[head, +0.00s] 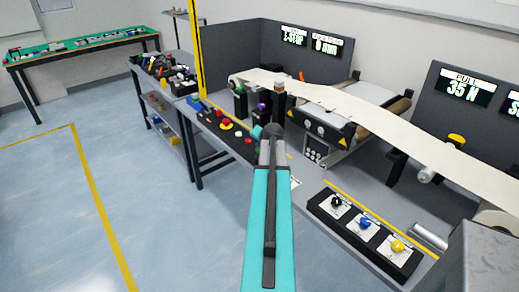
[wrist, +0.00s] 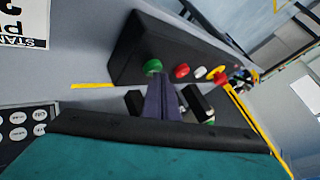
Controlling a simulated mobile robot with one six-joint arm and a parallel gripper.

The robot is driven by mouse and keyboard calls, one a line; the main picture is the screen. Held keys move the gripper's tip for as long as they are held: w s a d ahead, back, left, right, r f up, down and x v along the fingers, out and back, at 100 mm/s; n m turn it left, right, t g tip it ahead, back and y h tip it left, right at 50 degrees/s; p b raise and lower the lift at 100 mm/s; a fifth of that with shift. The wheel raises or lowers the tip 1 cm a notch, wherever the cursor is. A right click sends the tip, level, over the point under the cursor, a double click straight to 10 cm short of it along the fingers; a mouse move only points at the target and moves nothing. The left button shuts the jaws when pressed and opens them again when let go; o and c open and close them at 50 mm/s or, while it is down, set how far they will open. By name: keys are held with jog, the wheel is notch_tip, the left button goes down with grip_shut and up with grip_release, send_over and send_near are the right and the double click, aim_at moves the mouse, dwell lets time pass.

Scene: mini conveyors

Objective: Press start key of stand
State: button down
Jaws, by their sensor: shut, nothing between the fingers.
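A sloped black button box (wrist: 128,58) shows in the wrist view, with a green button (wrist: 153,67) at its near end. No label on that button can be read, so I cannot confirm it is the start key. My gripper (wrist: 161,79) is shut and empty, its tips just below the green button in the picture; contact cannot be judged. In the head view the black button box (head: 240,146) stands on the stand's left part, beyond my arm, which hides the gripper's tips and part of the box.
A red button (wrist: 182,71), a white one (wrist: 199,73) and a yellow-ringed one (wrist: 217,75) sit beside the green one. A black knob panel (head: 350,240) lies at the right front. A pale web (head: 350,107) runs over rollers behind. Open floor (head: 150,190) is at the left.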

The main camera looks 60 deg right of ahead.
jog(key=shift+f, duration=0.15)
dwell(0.6)
jog(key=shift+r+p, duration=0.3)
jog(key=shift+r, duration=0.6)
jog(key=shift+r+p, duration=1.25)
jog(key=shift+r, duration=1.25)
